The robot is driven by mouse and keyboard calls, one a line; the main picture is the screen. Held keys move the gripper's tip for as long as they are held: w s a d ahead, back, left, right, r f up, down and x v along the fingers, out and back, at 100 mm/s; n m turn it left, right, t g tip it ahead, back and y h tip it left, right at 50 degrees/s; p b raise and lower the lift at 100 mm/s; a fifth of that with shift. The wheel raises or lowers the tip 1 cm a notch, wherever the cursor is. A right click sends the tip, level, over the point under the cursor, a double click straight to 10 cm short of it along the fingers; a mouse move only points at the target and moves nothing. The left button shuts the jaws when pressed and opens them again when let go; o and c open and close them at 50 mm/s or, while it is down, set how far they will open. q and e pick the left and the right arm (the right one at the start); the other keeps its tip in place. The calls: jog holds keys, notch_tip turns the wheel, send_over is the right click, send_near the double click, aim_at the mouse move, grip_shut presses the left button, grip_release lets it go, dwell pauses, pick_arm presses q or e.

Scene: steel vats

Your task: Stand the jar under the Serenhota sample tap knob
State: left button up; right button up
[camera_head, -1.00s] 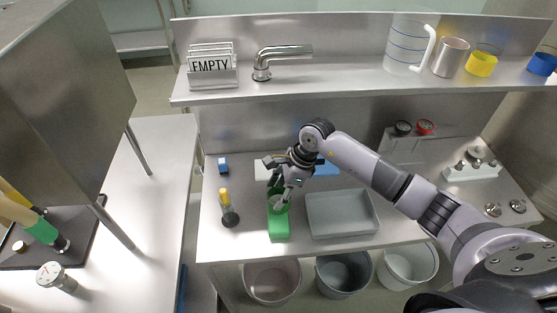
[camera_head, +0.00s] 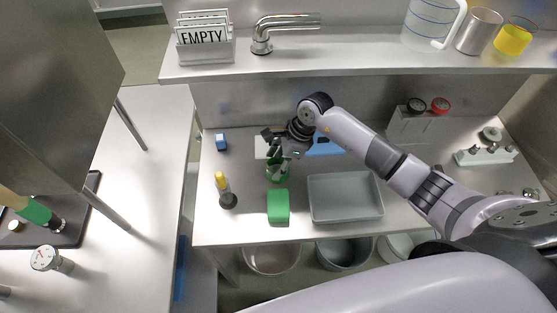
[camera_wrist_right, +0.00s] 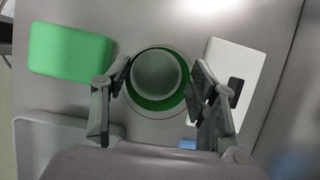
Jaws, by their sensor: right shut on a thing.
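The jar (camera_wrist_right: 157,76) shows in the right wrist view as a round vessel with a green outer band and a grey inside, seen from above. In the head view its green side (camera_head: 275,173) shows behind the green block, partly hidden by my gripper. My right gripper (camera_head: 280,158) has its two fingers on either side of the jar and is shut on it. I cannot tell whether the jar touches the bench. No readable Serenhota label shows, so I cannot tell which knob is that tap's. My left gripper is not in view.
A green block (camera_head: 278,207), grey tray (camera_head: 345,218) and yellow-topped bottle (camera_head: 225,192) stand on the bench (camera_head: 240,228). Black (camera_head: 416,105) and red (camera_head: 440,105) knobs are at the back right. A shelf (camera_head: 350,63) with a faucet (camera_head: 285,22) runs above. A steel vat (camera_head: 55,80) stands left.

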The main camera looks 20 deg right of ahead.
jog(key=shift+s+a+f, duration=0.1)
jog(key=shift+s, duration=0.05)
jog(key=o, duration=0.8)
jog(key=shift+a, duration=0.1)
jog(key=o, duration=0.5)
jog(key=shift+c, duration=0.2)
